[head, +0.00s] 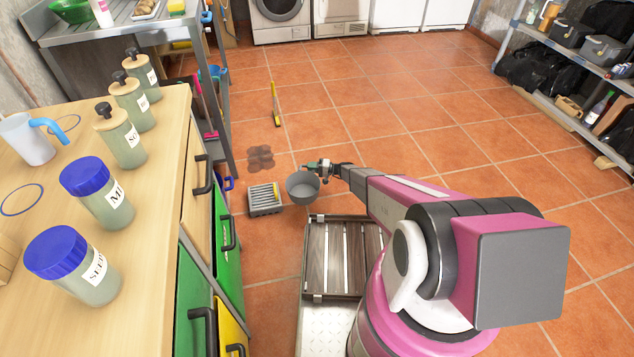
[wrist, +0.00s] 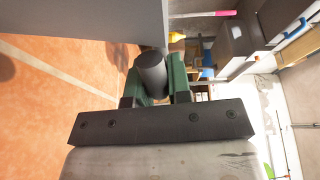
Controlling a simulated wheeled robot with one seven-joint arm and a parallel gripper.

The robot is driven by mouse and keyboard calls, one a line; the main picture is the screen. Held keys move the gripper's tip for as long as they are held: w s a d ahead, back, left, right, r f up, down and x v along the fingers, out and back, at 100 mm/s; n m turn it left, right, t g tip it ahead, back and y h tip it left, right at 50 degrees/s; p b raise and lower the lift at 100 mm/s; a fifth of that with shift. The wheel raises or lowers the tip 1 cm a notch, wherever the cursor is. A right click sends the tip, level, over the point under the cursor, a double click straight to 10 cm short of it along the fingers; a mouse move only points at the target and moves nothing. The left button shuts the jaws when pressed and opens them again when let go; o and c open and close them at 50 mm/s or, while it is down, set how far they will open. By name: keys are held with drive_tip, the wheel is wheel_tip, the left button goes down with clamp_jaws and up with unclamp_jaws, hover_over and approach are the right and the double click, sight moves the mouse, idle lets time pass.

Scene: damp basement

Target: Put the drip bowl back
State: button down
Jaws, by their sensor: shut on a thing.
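The drip bowl, a round grey bowl (head: 303,188), is in the middle of the head view. My gripper (head: 319,167) is at its far right rim, with the arm reaching in from the right. In the wrist view my green-sided gripper fingers (wrist: 158,88) are shut around a dark grey cylindrical piece (wrist: 151,72), which seems to be part of the bowl. A large grey surface (wrist: 85,18) above it looks like the bowl's side. The bowl looks level and empty. I cannot tell how high it is above the floor. A dark damp patch (head: 260,158) marks the tiles beyond it.
A grey slotted crate (head: 265,208) stands just left of the bowl. A slatted dark tray (head: 341,262) is on my base. The wooden counter (head: 140,240) with jars is at left. Tiles to the right are clear.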

drive_tip(key=shift+w+d+f, duration=0.75)
drive_tip(key=shift+w+f, duration=0.9)
drive_tip(key=shift+f, duration=0.1)
drive_tip(key=shift+w+d+f, duration=0.75)
drive_tip(key=shift+w+f, duration=0.95)
drive_tip(key=shift+w+d+f, duration=0.75)
drive_tip(key=shift+w+f, duration=0.9)
drive_tip(key=shift+f, duration=0.3)
drive_tip(key=c, duration=1.1)
unclamp_jaws()
drive_tip(key=shift+o, duration=0.2)
drive_tip(key=shift+r, duration=0.15)
